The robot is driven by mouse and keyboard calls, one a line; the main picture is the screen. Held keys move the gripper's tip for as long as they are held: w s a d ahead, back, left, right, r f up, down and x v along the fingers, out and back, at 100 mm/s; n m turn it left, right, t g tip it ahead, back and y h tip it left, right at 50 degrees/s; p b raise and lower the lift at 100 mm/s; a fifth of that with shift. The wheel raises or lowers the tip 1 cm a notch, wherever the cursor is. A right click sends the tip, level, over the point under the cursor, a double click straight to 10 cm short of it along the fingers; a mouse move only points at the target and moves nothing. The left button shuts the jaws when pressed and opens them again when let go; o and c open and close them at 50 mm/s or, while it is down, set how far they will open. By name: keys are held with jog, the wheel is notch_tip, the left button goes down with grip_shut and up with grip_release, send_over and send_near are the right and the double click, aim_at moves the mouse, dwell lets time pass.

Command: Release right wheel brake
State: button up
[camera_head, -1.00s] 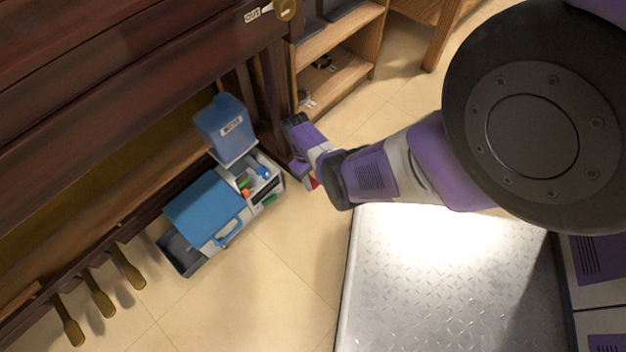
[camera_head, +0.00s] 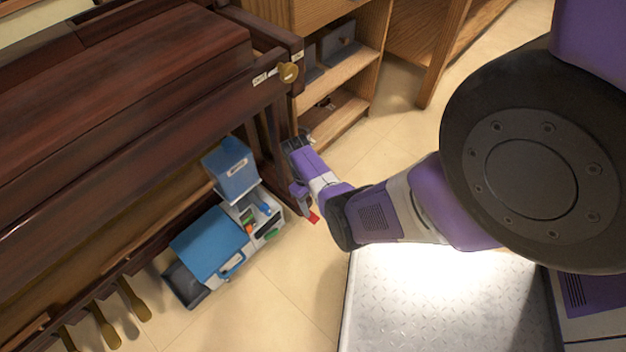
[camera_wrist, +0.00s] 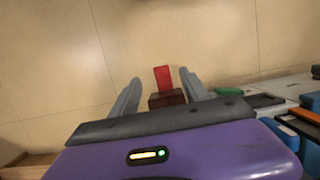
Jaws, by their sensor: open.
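A small red brake lever (camera_head: 313,218) shows low at the piano's right leg in the head view, just below my gripper (camera_head: 302,200). In the wrist view the red lever (camera_wrist: 163,77) stands out from a dark brown block (camera_wrist: 166,98), over the tiled floor. My gripper (camera_wrist: 160,92) is open, with one grey finger on each side of the lever and block. The lever tip lies a little beyond the fingertips in the picture; I see no clear contact. The wheel itself is hidden.
The dark wood piano (camera_head: 140,90) fills the left. A cleaning caddy with a blue lid (camera_head: 208,238) and a blue bin (camera_head: 232,168) stand on the floor close left of my gripper. A wooden shelf (camera_head: 335,120) stands behind. Tiled floor (camera_head: 285,285) in front is clear.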

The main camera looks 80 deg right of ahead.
jog(key=s+a+p+v, duration=0.1)
jog(key=p+v, duration=0.4)
jog(key=v, duration=0.6)
jog(key=shift+s+a+r+p, duration=0.2)
jog(key=shift+s+r+p, duration=0.15)
jog(key=shift+s, duration=0.35)
